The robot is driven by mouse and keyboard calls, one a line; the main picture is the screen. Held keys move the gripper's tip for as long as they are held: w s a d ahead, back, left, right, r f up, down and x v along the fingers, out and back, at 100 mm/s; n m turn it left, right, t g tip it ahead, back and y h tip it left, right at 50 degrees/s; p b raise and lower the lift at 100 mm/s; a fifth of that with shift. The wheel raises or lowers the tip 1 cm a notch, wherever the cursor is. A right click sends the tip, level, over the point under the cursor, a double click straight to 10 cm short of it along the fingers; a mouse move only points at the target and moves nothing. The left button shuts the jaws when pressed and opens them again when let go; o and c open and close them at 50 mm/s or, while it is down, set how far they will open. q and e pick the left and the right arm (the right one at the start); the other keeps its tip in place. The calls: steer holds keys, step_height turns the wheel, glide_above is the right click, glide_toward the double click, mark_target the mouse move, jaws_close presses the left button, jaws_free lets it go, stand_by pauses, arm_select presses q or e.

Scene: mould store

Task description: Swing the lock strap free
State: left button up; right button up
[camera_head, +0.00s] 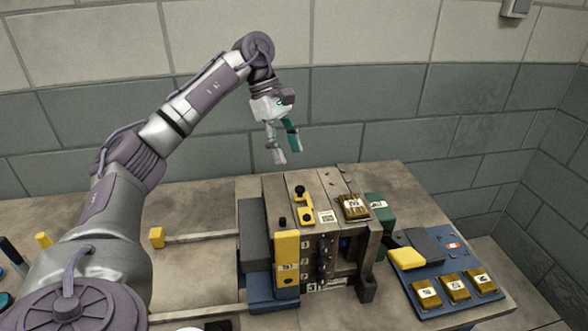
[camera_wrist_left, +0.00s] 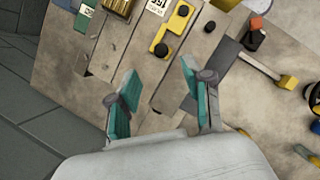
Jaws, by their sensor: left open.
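A yellow lock strap (camera_head: 306,211) with a black knob lies on top of the mould block (camera_head: 275,188). My left gripper (camera_head: 286,146) is open and empty, in the air above and behind the block in the head view. In the left wrist view its two fingers (camera_wrist_left: 160,72) are spread apart, with the strap beyond their tips and not touched. My right gripper is not in view.
A brass-coloured labelled block (camera_head: 353,208) sits on the mould's top, right of the strap. A blue tray (camera_head: 437,304) with more such blocks lies at the right. A yellow labelled piece (camera_head: 287,250) stands at the mould's front. A yellow-ended bar (camera_head: 195,237) lies on the left.

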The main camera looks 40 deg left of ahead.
arm_select(q)
steer(key=v, duration=0.3)
steer(key=shift+a+r, duration=0.1)
steer(key=shift+r, duration=0.2)
